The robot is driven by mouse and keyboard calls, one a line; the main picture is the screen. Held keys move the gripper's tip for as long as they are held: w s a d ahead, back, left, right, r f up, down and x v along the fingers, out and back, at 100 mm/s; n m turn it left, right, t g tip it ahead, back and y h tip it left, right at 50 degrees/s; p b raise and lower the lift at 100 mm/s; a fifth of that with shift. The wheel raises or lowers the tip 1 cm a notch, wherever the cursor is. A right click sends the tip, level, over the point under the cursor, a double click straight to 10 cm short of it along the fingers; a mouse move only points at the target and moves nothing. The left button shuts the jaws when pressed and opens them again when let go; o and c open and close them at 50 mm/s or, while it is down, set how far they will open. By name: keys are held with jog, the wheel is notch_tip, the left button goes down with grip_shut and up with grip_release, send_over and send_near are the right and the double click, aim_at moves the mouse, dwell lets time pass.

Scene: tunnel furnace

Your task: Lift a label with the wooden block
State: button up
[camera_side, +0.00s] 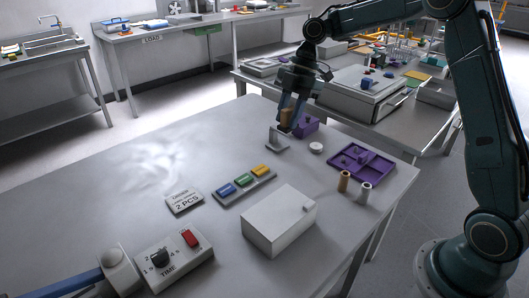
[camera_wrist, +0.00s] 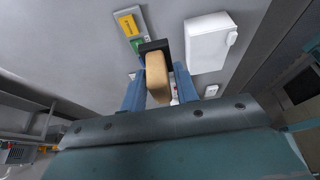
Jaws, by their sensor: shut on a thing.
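In the side view my gripper (camera_side: 291,112) points down over the far part of the table, shut on a tan wooden block (camera_side: 286,117). The block also shows in the wrist view (camera_wrist: 157,78) between the two blue fingers. A small grey stand (camera_side: 277,139) is just below the block; I cannot tell whether they touch. A flat plate with printed writing, "2 PCS" (camera_side: 184,203), lies on the table at front left. I see no label on the block; its underside is hidden.
A rack (camera_side: 246,188) holds blue, green and yellow pieces. A white box (camera_side: 279,220) stands in front. A purple box (camera_side: 307,125), white disc (camera_side: 316,148), purple tray (camera_side: 377,166) and two small cylinders (camera_side: 344,181) are to the right. A TIME control box (camera_side: 174,262) sits front left.

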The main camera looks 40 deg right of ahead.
jog(key=w+a+f, duration=0.6)
jog(key=a+f, duration=0.2)
jog(key=a, duration=0.2)
jog(key=shift+w+f, duration=0.15)
jog(key=shift+f, duration=0.25)
jog(key=shift+a+f, duration=0.1)
jog(key=shift+f, duration=0.05)
jog(key=shift+f, duration=2.35)
jog(key=shift+f, duration=0.7)
dwell(1.1)
jog(key=shift+r, duration=0.15)
notch_tip(320, 180, up, 7)
dwell(1.0)
dwell(0.6)
